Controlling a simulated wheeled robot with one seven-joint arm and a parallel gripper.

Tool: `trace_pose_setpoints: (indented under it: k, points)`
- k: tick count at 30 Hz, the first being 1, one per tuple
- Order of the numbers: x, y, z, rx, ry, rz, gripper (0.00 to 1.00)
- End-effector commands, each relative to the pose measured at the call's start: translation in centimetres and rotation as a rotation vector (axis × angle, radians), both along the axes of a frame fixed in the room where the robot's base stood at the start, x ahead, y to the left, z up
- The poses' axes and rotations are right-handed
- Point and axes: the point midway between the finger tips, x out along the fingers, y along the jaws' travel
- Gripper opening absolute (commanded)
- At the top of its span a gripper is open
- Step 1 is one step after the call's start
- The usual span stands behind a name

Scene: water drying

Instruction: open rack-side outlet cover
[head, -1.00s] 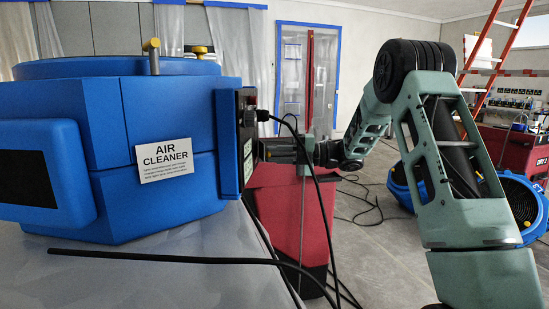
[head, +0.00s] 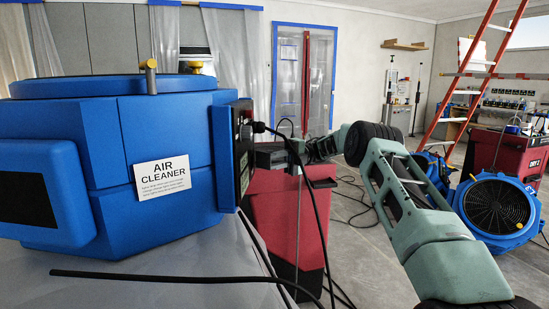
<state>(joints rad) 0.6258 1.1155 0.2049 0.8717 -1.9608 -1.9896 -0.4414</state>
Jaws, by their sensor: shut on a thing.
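My green arm reaches from the lower right toward the middle of the head view. My gripper (head: 294,147) is at its far end, small and dark, above and behind the red unit's top. The black cord partly crosses in front of it. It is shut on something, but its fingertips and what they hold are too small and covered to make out. I cannot pick out the rack-side outlet cover.
A blue air cleaner (head: 95,140) stands close at left on a pale table (head: 200,275). A black cord (head: 316,190) hangs from its side panel. The red unit (head: 285,225) stands beyond. A blue fan (head: 497,212) and orange ladder (head: 487,75) are at right.

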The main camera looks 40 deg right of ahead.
Motion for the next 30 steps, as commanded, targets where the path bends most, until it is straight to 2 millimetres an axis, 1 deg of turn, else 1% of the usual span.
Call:
trace_pose_setpoints:
  k: [7,19,20,21,22,30]
  points:
    - [0.17,-0.14,-0.09,0.0,0.001,0.029,0.0]
    - [0.19,-0.13,-0.12,-0.001,0.001,0.031,0.0]
    - [0.19,-0.13,-0.12,-0.001,0.001,0.031,0.28]
    - [0.19,-0.13,-0.12,-0.001,0.001,0.031,0.39]
    - [0.19,-0.12,-0.11,-0.001,0.001,0.031,0.41]
    - [0.2,-0.09,0.06,0.0,0.0,0.032,0.41]
